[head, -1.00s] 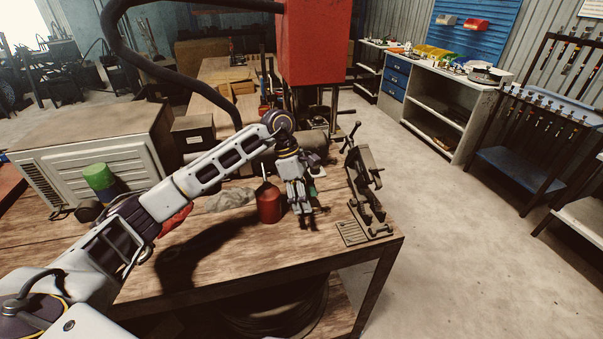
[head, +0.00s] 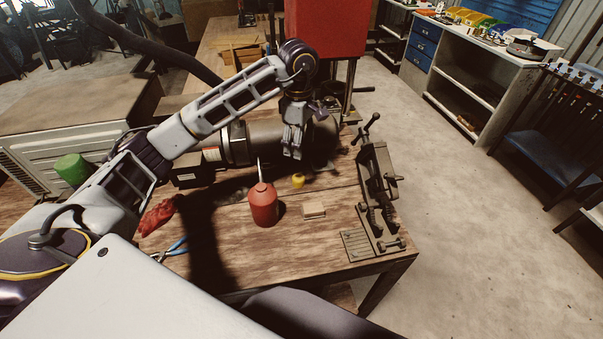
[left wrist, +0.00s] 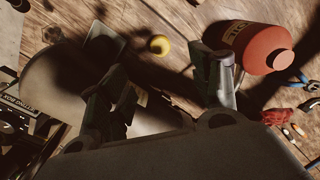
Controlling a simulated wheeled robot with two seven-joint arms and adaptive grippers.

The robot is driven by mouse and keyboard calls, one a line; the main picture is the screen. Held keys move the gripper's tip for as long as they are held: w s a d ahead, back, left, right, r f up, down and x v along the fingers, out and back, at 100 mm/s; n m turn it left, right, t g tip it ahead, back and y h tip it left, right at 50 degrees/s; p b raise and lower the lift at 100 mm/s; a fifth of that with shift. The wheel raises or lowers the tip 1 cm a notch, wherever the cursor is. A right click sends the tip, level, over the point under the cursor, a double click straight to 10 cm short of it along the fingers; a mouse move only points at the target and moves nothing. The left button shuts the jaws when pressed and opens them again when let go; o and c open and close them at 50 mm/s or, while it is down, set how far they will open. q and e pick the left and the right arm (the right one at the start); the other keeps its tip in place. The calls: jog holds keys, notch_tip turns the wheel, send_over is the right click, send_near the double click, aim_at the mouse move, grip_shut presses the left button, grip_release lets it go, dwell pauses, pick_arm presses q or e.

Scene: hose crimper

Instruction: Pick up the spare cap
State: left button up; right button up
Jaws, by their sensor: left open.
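A small round yellow cap (head: 298,180) lies on the wooden workbench (head: 240,255), just behind and right of a red oil can (head: 263,204). It also shows in the left wrist view (left wrist: 159,45), beyond and between the finger ends. My left gripper (head: 293,152) is open and empty, pointing down above and slightly behind the cap, apart from it. In the left wrist view its two fingers (left wrist: 160,65) stand well apart. My right gripper is not in view.
A dark cylindrical machine (head: 262,141) lies behind the cap. A small wooden block (head: 313,210) sits in front, and a metal bench tool (head: 375,190) stands at the right edge. Pliers (head: 170,250) and a red cloth (head: 158,216) lie left. The front bench is mostly clear.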

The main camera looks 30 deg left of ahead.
pick_arm(q)
jog(key=p, duration=0.1)
send_over(299, 178)
notch_tip(299, 178, down, 7)
jog(key=shift+f, duration=0.65)
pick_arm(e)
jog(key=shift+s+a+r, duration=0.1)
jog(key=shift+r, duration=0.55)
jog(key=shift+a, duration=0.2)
pick_arm(q)
jog(key=shift+f, duration=0.1)
